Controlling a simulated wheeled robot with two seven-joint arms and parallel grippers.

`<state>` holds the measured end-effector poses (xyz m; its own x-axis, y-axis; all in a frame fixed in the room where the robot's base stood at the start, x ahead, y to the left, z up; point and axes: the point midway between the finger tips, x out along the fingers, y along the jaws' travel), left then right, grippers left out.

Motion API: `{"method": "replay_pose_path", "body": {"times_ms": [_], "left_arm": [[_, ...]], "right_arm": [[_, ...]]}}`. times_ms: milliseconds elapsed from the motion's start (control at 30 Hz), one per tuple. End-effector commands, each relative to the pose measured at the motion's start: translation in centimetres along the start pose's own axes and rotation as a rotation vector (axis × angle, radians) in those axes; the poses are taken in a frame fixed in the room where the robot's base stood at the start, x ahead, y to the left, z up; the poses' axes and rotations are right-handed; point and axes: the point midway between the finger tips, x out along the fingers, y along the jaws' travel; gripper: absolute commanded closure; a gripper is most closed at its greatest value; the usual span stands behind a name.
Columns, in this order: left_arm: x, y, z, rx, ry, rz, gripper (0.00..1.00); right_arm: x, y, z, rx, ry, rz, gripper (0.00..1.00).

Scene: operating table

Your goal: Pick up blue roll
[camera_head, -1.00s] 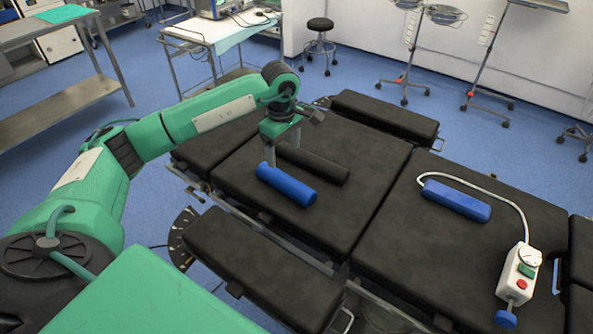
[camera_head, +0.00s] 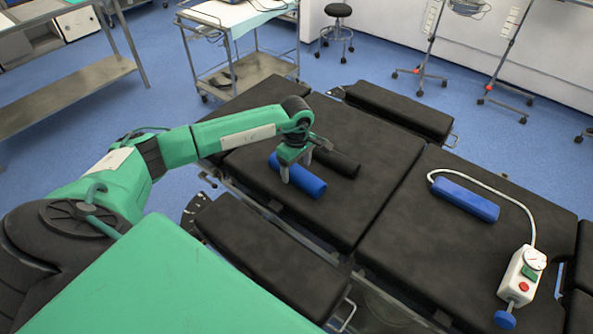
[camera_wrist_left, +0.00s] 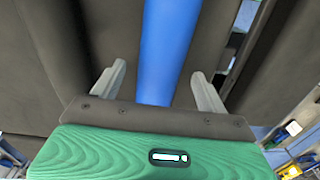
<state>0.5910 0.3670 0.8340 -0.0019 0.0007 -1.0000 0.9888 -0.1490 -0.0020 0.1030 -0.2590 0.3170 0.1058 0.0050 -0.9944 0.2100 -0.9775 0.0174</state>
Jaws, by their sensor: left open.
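The blue roll (camera_head: 305,182) lies on the black operating table pad (camera_head: 345,205), in front of a black roll (camera_head: 338,162). My left gripper (camera_head: 299,172) is over the blue roll, pointing down, and partly covers it in the head view. In the left wrist view the blue roll (camera_wrist_left: 168,45) runs lengthwise between the two open fingers of the left gripper (camera_wrist_left: 160,85), with a gap on each side. I cannot tell how far the fingertips are above the pad. My right gripper is not in view.
A blue block (camera_head: 465,200) with a white hose leads to a white pump with a gauge (camera_head: 522,275) on the table's right part. Padded side boards (camera_head: 270,250) flank the table. A steel trolley (camera_head: 240,70) stands behind on the blue floor.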

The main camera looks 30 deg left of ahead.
Motion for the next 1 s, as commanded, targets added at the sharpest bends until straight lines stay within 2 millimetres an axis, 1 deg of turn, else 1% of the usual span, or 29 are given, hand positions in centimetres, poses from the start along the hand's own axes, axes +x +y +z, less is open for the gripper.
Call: {"method": "replay_pose_path", "body": {"times_ms": [133,400,567,600,667,700,1000], "left_arm": [[1.5,0.0,0.1,0.001,-0.001,0.000,0.24],[1.8,0.0,0.0,0.001,0.000,0.001,0.24],[1.8,0.0,0.0,0.001,0.000,0.001,0.56],[1.8,0.0,0.0,0.001,0.000,0.001,0.63],[1.8,0.0,0.0,0.001,0.000,0.001,0.75],[1.8,0.1,0.0,0.001,0.000,0.002,0.77],[1.4,0.1,0.0,0.001,0.000,0.003,0.77]], "right_arm": [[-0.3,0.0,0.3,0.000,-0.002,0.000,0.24],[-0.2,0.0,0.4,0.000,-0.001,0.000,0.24],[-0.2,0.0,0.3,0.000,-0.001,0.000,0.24],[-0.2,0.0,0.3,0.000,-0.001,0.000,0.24],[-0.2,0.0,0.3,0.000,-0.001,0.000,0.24],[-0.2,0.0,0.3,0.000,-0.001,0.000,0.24],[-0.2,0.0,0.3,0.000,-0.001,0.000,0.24]]}}
